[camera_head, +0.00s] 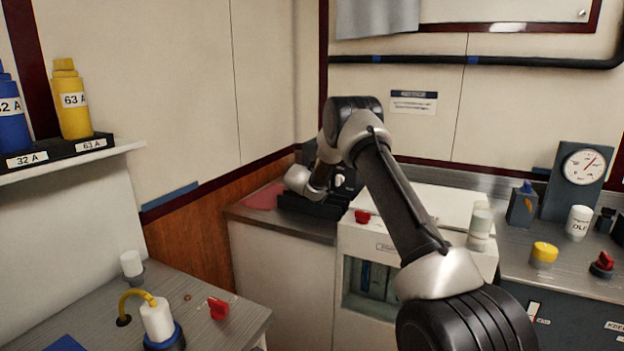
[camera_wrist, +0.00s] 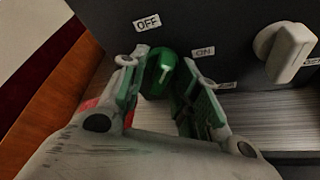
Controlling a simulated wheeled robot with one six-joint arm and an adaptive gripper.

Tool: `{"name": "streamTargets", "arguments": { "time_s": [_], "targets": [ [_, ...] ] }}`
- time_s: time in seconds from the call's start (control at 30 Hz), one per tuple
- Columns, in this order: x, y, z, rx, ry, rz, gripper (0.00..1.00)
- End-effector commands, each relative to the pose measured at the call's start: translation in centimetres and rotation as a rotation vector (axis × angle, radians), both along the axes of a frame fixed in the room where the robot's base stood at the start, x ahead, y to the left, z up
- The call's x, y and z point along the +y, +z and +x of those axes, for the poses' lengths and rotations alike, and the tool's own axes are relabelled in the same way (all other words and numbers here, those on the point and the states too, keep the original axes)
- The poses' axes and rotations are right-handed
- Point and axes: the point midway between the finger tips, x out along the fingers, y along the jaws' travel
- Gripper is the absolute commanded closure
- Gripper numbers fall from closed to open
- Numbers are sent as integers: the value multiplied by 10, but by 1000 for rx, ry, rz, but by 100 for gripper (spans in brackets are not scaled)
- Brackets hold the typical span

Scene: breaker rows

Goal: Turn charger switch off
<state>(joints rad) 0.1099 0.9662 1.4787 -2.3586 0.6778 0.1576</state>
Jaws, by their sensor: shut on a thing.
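A green rotary knob (camera_wrist: 160,72) sits on a dark panel (camera_wrist: 210,22) in the wrist view, with a pale pointer line on its face. An OFF label (camera_wrist: 147,23) is above it and slightly left. An ON label (camera_wrist: 203,52) is to its right. My gripper (camera_wrist: 158,84) has one finger on each side of the knob and is shut on it. In the head view my arm reaches to the dark box (camera_head: 312,207) on the corner counter. The green knob cannot be made out there.
A white knob (camera_wrist: 287,50) stands right of the ON label, clear of my fingers. A white cabinet with a red knob (camera_head: 362,217) is beside the dark box. A wooden wall panel (camera_wrist: 45,90) is close on the left.

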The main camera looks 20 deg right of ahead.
Motion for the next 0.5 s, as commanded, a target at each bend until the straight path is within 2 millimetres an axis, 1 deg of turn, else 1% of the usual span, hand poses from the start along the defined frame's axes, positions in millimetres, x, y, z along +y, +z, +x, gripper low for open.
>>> {"name": "streamTargets", "arguments": {
  "time_s": [0.17,0.5],
  "targets": [
    [0,0,0,60,-1,-55,92],
    [2,0,1,250,-1,-228,92]
  ]
}}
